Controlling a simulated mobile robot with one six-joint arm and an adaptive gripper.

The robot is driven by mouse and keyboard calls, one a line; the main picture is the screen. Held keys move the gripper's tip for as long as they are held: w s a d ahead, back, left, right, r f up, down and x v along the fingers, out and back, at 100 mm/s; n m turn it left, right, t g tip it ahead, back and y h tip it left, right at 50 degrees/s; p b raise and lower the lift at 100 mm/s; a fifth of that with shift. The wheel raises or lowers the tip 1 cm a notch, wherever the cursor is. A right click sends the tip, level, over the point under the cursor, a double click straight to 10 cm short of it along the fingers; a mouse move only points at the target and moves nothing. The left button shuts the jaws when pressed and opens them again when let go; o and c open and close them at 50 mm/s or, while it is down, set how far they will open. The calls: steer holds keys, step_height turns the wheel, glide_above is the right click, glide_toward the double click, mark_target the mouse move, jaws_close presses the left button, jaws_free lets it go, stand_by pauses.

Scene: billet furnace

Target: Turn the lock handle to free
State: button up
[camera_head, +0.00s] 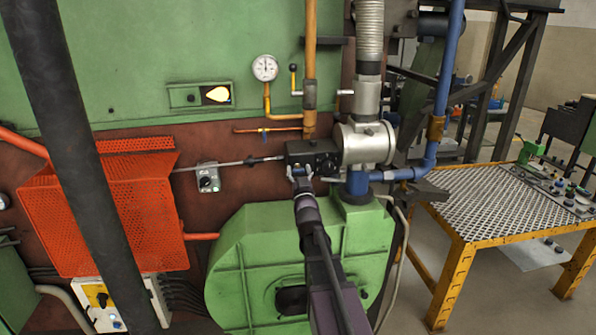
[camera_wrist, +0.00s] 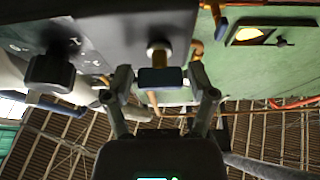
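A dark actuator box (camera_head: 313,157) sits on the pipework in the head view, left of a silver valve body. In the wrist view its dark face (camera_wrist: 108,38) fills the upper left. A small dark handle block (camera_wrist: 160,79) on a round metal stub sticks out of it, likely the lock handle. A second dark knob (camera_wrist: 50,73) is to its left. My gripper (camera_head: 302,176) is at the underside of the box. In the wrist view my gripper (camera_wrist: 160,76) has one finger either side of the handle block, with narrow gaps visible. In the head view the handle is too small to make out.
The silver valve body (camera_head: 365,144) and blue pipe (camera_head: 398,174) are close on the right. A green blower housing (camera_head: 240,250) lies below. A thin rod (camera_head: 230,163) runs left from the box past a grey switch box (camera_head: 207,178). A yellow-framed table (camera_head: 455,245) stands right.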

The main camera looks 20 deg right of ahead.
steer(key=c, duration=0.6)
steer(key=shift+n+y, duration=0.4)
steer(key=shift+n, duration=0.3)
steer(key=n+y, duration=0.1)
steer(key=n, duration=0.1)
steer(key=n+y, duration=0.1)
steer(key=n, duration=0.2)
steer(key=shift+r+n+y+p, duration=0.15)
steer(key=shift+n+y+p, duration=0.15)
steer(key=shift+p, duration=0.1)
steer(key=n+y+p, duration=0.1)
steer(key=n, duration=0.2)
steer(key=n+y+p, duration=0.1)
steer(key=n+y, duration=0.1)
steer(key=n, duration=0.1)
steer(key=shift+g, duration=0.3)
steer(key=n+p, duration=0.1)
steer(key=n, duration=0.1)
steer(key=n+g+y+p, duration=0.1)
steer(key=n, duration=0.2)
steer(key=shift+y, duration=0.3)
steer(key=shift+n+g+p, duration=1)
steer(key=shift+n+p, duration=0.15)
steer(key=shift+n, duration=1.05)
steer(key=shift+f, duration=0.2)
